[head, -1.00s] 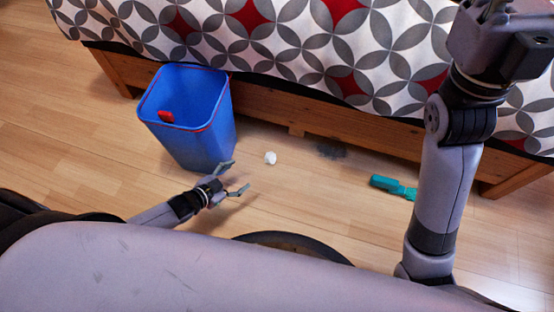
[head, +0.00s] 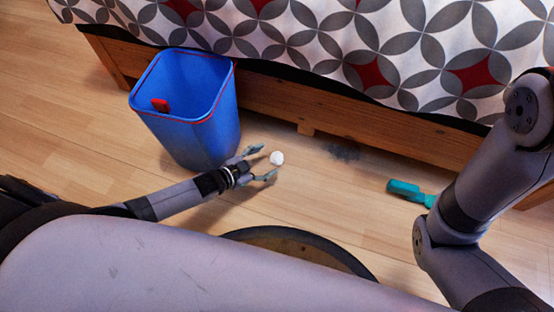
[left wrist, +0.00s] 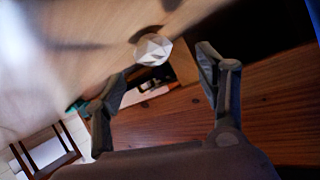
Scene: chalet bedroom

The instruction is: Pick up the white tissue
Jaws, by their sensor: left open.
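The white tissue (head: 277,158) is a small crumpled ball on the wooden floor, right of the blue bin. My left gripper (head: 263,163) is low over the floor and open, its fingertips pointing at the tissue and very close to it. In the left wrist view the tissue (left wrist: 153,50) shows ahead of the open fingers (left wrist: 157,70), roughly between them. I cannot tell whether a fingertip touches it. My right arm comes in at the right of the head view, and its gripper is out of frame.
The blue bin (head: 203,140) with a red piece inside stands behind my left gripper. The wooden bed frame (head: 290,109) with a patterned cover runs along the back. A dark dust patch (head: 343,151) and a teal object (head: 408,192) lie on the floor to the right.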

